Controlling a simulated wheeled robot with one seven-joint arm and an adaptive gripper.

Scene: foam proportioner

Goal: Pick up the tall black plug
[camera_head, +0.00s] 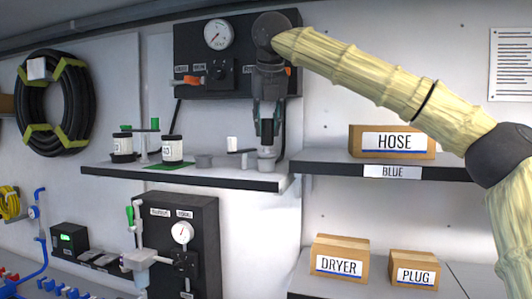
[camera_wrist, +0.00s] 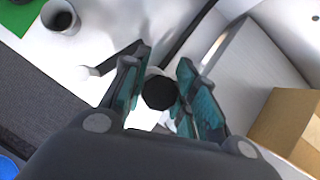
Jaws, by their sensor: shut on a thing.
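The tall black plug (camera_head: 267,130) is upright between the fingers of my gripper (camera_head: 268,112), at the right end of the upper shelf. In the wrist view its dark round top (camera_wrist: 159,92) lies between the teal pads of my gripper (camera_wrist: 160,88), which is shut on it. A grey fitting (camera_head: 266,156) stands on the shelf right below the plug. I cannot tell whether the plug is clear of it.
The shelf (camera_head: 200,176) also bears two labelled jars (camera_head: 172,149), a grey cup (camera_head: 204,160) and a small white-topped piece (camera_head: 232,145). A black gauge panel (camera_head: 190,50) is on the wall behind. The HOSE box (camera_head: 360,141) sits on the shelf to the right.

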